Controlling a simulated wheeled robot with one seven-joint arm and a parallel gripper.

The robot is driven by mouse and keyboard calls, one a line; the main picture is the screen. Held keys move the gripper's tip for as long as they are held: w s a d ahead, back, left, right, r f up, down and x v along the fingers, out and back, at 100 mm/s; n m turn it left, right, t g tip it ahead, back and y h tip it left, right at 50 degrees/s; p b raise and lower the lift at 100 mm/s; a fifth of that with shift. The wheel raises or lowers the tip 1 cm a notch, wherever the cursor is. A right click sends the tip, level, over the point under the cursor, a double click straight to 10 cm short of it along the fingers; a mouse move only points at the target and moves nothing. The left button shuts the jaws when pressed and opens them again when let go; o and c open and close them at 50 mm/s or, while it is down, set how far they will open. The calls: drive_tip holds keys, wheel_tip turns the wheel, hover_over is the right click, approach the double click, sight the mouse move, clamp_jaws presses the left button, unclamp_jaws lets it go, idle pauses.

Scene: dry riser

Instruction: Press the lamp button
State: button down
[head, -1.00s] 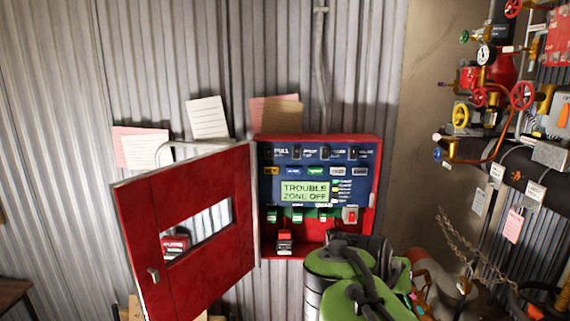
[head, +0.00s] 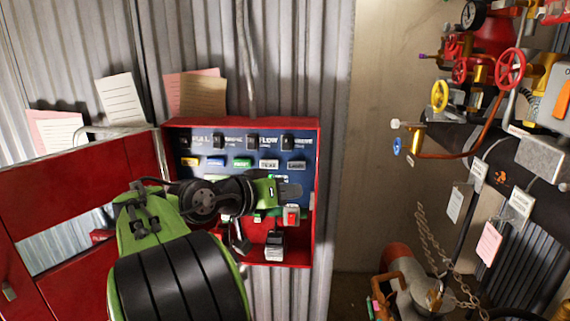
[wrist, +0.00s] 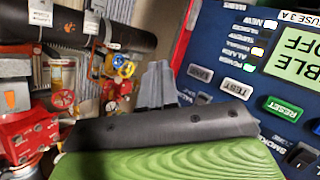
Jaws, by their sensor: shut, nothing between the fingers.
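My gripper (head: 290,190) is in front of the panel's right part, just below the lamp button in the head view. Its grey fingers (wrist: 157,85) are together and empty, left of the lamp button in the wrist view. I see no contact with the button. My arm hides much of the display in the head view.
The red panel box (head: 314,225) has its red door (head: 85,180) swung open to the left. A green RESET button (wrist: 283,108) sits near TEST. A red switch (head: 291,215) is below my gripper. Pipes and valve wheels (head: 510,68) stand at the right.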

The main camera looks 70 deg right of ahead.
sight(296, 165)
drive_tip(key=shift+w+d+p, duration=0.3)
drive_tip(key=shift+d+p, duration=0.4)
drive_tip(key=shift+d, duration=0.75)
drive_tip(key=shift+w+d+p, duration=0.3)
drive_tip(key=shift+d+p, duration=0.45)
drive_tip(key=shift+d, duration=0.65)
drive_tip(key=shift+w+d+p, duration=0.3)
drive_tip(key=shift+d+p, duration=0.4)
drive_tip(key=shift+d, duration=0.75)
drive_tip(key=shift+w+d, duration=0.15)
drive_tip(key=shift+d, duration=0.3)
